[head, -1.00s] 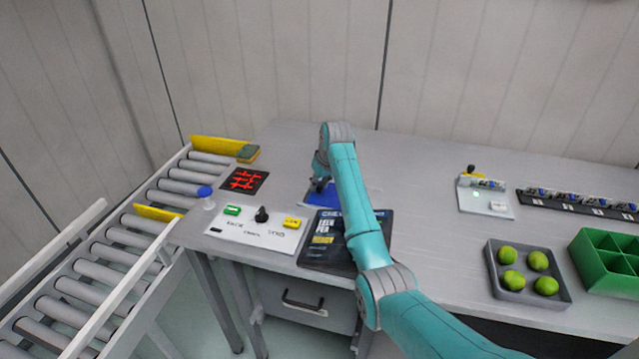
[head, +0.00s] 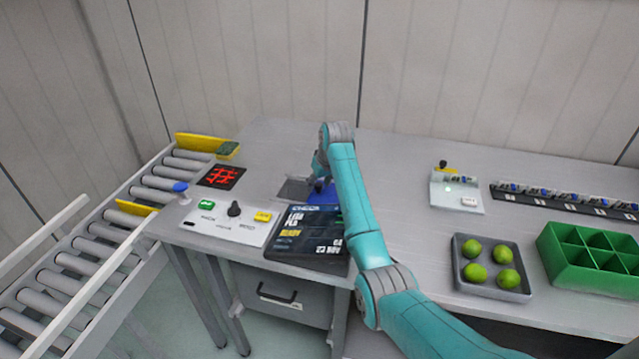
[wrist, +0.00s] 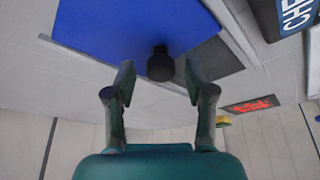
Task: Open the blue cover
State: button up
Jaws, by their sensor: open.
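The blue cover (head: 328,196) lies on the bench behind the dark display panel, partly hidden by my arm in the head view. A dark grey patch (head: 293,188) shows bare to its left. In the wrist view the cover (wrist: 130,28) is a flat blue sheet with a round black knob (wrist: 160,65) near its edge, and the grey patch (wrist: 217,58) shows beside it. My gripper (wrist: 158,80) is open, its fingers apart on either side of the knob and a gap on each side. In the head view my gripper (head: 319,184) is small and dark over the cover.
A display panel (head: 306,238) and a white button board (head: 228,220) stand in front. A red-marked dark tile (head: 221,176) lies left, near the roller conveyor (head: 110,235). A grey tray (head: 460,270) of green fruit and a green crate (head: 585,258) stand right.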

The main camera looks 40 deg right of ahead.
aim_at(327, 201)
jog(key=shift+r, duration=0.1)
jog(key=v, duration=1.1)
jog(key=shift+s+r, duration=0.25)
jog(key=shift+r, duration=0.1)
